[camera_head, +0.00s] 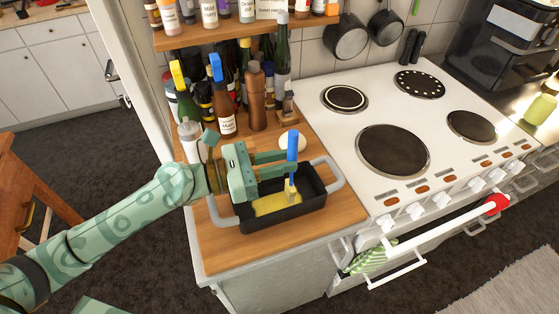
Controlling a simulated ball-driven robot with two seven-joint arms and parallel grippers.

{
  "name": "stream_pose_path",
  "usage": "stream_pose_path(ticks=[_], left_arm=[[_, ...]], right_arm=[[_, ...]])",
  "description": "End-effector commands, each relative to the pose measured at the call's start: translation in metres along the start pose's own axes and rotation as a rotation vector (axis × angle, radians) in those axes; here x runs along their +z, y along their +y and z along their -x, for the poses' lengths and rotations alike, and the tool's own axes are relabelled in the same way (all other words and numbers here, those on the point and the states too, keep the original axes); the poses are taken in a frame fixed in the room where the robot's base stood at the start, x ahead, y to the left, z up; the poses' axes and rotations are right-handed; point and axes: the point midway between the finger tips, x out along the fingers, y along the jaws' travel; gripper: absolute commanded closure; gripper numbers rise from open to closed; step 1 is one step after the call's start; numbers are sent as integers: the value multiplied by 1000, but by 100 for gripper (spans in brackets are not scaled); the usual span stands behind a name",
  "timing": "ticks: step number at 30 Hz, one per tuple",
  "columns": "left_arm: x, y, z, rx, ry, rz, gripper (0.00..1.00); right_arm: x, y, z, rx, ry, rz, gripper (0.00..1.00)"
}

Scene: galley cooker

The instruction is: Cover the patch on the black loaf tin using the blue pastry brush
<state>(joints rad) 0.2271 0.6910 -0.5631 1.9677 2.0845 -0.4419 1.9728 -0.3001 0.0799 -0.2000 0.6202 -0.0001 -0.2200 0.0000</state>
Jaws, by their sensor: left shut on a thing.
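The black loaf tin (255,217) stands on the wooden counter left of the cooker, with a pale handle at each end. A yellow patch (278,203) shows on its floor. My left gripper (291,161) is shut on the blue pastry brush (293,145) above the tin. The brush is roughly upright, with its handle up and its pale bristle end (290,190) down inside the tin at the patch. Whether the bristles touch the floor is hard to tell. The gripper hides part of the tin's far side. My right gripper is not in view.
Several bottles (227,115) and a brown mill (256,95) stand behind the tin, below a shelf (230,32) of jars. A white egg-like object (293,141) sits just behind the brush. The white cooker (350,108) is to the right. The counter's front strip (225,258) is bare.

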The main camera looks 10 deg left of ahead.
Motion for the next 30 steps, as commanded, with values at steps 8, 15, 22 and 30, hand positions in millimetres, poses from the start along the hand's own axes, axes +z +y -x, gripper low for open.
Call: stream_pose_path(ticks=[8, 15, 22, 30], left_arm=[[24, 0, 0, 0, -1, -2, 100], [54, 0, 0, 0, -1, -1, 100], [73, 0, 0, 0, -1, 0, 100], [70, 0, 0, 0, 0, 1, 100]], right_arm=[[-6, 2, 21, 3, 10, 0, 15], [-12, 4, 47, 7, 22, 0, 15], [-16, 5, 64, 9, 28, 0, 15], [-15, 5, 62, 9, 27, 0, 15]])
